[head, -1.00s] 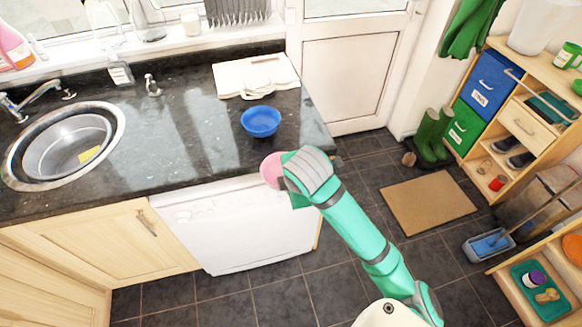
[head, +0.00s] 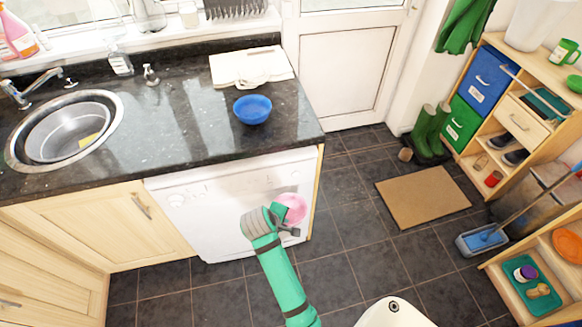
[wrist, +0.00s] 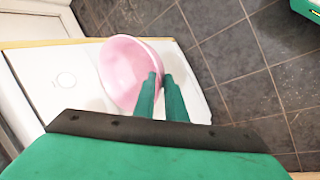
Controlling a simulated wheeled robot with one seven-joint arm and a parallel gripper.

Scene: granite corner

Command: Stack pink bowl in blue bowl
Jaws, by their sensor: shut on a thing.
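The blue bowl (head: 253,110) stands upright on the dark granite counter (head: 190,120), near its right end, and looks empty. My gripper (head: 287,226) is in front of the white appliance, below the counter's edge and apart from the blue bowl. It is shut on the pink bowl (head: 292,208). In the wrist view my two green fingers (wrist: 162,85) pinch the wall of the pink bowl (wrist: 125,68), which looks tilted. The blue bowl is out of the wrist view.
A white board (head: 248,67) lies on the counter behind the blue bowl. A steel sink (head: 65,130) is at the left. The white appliance (head: 215,200) is close behind my gripper. Counter left of the blue bowl is clear.

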